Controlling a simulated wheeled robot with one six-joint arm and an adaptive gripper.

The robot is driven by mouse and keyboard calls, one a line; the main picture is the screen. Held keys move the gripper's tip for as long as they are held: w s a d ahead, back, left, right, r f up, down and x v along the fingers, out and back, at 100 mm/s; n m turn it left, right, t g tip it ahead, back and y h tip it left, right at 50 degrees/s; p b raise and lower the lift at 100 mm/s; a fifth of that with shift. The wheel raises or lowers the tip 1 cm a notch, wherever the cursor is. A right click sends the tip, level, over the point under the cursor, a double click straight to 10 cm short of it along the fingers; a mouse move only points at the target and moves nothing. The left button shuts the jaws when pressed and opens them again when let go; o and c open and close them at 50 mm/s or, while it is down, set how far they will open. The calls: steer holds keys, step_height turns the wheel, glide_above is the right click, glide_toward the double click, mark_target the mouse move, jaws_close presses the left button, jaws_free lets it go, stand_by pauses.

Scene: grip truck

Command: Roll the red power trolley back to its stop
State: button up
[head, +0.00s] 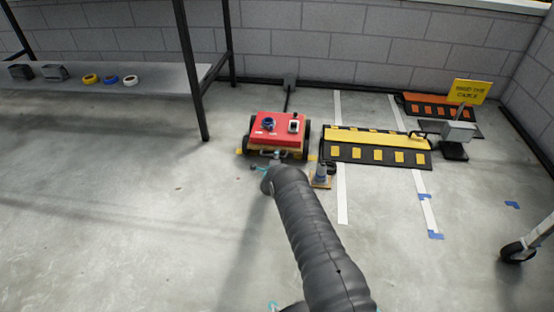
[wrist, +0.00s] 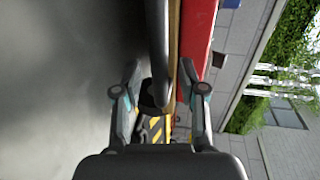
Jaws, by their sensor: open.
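The red power trolley (head: 280,128) stands on the concrete floor near the back wall, with dark wheels at its sides and small devices on top. My gripper (head: 276,160) is at its near side, low down. In the wrist view my gripper (wrist: 160,78) is open, with one finger on each side of a dark bar (wrist: 158,35). The bar runs alongside the trolley's red body (wrist: 197,38). I cannot tell whether the fingers touch the bar. I cannot make out the stop for certain.
A yellow and black cable ramp (head: 375,155) lies right of the trolley. A small stand with a bluish cylinder (head: 321,174) is close by on the right. A shelf rack (head: 150,78) stands at left. A dark cable or rod (head: 288,99) runs behind the trolley. The left floor is clear.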

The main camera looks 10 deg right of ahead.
steer(key=shift+w+d, duration=0.1)
steer(key=shift+w, duration=0.25)
jaws_close()
